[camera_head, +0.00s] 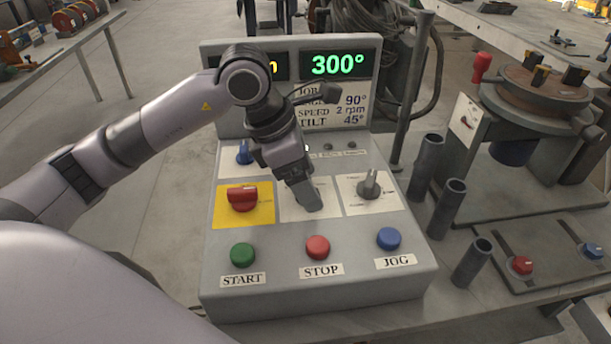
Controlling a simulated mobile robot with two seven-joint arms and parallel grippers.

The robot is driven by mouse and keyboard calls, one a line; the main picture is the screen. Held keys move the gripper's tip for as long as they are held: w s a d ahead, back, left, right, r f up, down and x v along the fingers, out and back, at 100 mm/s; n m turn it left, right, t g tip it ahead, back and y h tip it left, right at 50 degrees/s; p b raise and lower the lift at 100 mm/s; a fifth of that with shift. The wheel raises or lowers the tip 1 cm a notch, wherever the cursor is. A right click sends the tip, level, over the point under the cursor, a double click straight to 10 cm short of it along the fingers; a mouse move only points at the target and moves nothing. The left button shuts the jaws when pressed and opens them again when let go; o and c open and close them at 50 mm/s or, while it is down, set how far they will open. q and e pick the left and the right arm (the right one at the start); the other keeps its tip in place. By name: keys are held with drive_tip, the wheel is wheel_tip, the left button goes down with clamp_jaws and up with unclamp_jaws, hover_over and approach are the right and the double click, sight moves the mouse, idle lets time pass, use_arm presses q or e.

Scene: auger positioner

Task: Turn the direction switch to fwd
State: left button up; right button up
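The grey control box (215,285) stands in front of me with several knobs and buttons. My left gripper (308,200) reaches in from the left and points down at the middle white plate (326,210). It covers most of that plate, and any switch there is hidden. I cannot tell whether its fingers are open or touching anything. A grey lever knob (369,187) sits on the white plate to the right, its handle pointing roughly up. The plate labels are too small or covered to read, so I cannot tell which switch is the direction switch. My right gripper is not in view.
A red knob (243,198) on a yellow plate and a blue knob (244,154) are left of the gripper. Green START (242,255), red STOP (317,247) and blue JOG (388,238) buttons line the front. The display (339,65) reads 300°. Dark tubes (445,208) stand right.

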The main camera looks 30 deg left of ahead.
use_arm(q)
drive_tip(key=c, duration=1)
drive_tip(key=shift+c, duration=0.2)
drive_tip(key=shift+m, duration=0.3)
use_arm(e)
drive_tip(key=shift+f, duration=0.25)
use_arm(q)
drive_tip(key=shift+m+g+h+b, duration=0.3)
drive_tip(key=shift+m+g+b, duration=0.1)
drive_tip(key=shift+m+b, duration=0.45)
drive_tip(key=m+g+b, duration=0.1)
drive_tip(key=m, duration=0.2)
drive_tip(key=shift+w, duration=0.1)
drive_tip(key=shift+m+g+b, duration=0.4)
drive_tip(key=shift+m+g, duration=0.4)
drive_tip(key=shift+m, duration=0.95)
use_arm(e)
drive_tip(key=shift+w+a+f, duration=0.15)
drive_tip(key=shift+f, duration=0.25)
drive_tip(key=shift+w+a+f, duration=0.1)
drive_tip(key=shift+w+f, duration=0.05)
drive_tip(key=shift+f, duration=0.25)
use_arm(q)
drive_tip(key=shift+r, duration=0.1)
